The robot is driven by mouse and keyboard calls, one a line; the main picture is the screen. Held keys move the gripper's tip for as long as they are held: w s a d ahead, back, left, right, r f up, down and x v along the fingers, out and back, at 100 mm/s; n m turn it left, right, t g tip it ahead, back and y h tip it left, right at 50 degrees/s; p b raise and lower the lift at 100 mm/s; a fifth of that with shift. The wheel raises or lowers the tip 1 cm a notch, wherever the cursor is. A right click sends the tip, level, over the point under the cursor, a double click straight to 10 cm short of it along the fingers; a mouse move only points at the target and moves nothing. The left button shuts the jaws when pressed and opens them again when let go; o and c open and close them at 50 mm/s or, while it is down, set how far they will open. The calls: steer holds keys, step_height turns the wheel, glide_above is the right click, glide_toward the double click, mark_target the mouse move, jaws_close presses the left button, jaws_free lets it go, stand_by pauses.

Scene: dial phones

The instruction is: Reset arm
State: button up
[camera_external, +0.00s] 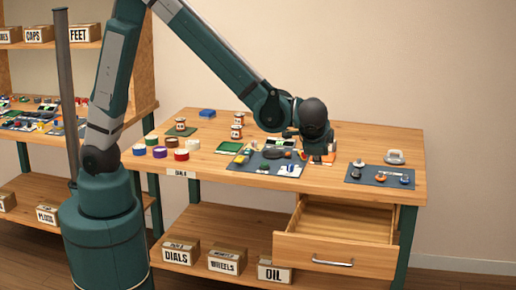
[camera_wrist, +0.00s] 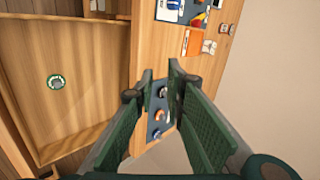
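My gripper (camera_external: 320,157) hangs above the right part of the wooden workbench (camera_external: 230,115), behind the open drawer (camera_external: 330,257). In the wrist view, my gripper (camera_wrist: 161,72) shows two green fingers apart, with nothing held between them. A dark mat (camera_wrist: 152,128) with small round parts shows beyond the gap. The drawer (camera_wrist: 85,30) fills the left of the wrist view, and a small green-rimmed round piece (camera_wrist: 56,82) lies in it. In the external view the gripper's fingers are small and partly hidden by the wrist.
A dark mat (camera_external: 362,177) with dials lies at the bench's right, near a grey phone-like part (camera_external: 394,157). Another mat (camera_external: 242,165) with parts lies left of my gripper. Several coloured rolls (camera_external: 181,154) stand at the left. The drawer juts out in front.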

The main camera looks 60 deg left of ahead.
steer(key=s+a+r+n+g+h, duration=0.1)
steer(key=s+a+r+h, duration=0.2)
steer(key=a, duration=0.6)
steer(key=s+a+r+n, duration=0.2)
steer(key=s+a+r, duration=0.2)
steer(key=a, duration=0.4)
steer(key=s+a+r+n+t+h, duration=0.1)
steer(key=s+a+n+h, duration=0.1)
steer(key=s+a, duration=0.3)
steer(key=s+a+r+n+t+h+p, duration=0.1)
steer(key=s+a+n, duration=0.1)
steer(key=s+a, duration=0.4)
steer(key=shift+s+n+h+p, duration=0.3)
steer(key=shift+s+n+h, duration=0.1)
steer(key=shift+s, duration=2.05)
steer(key=shift+a+r, duration=0.1)
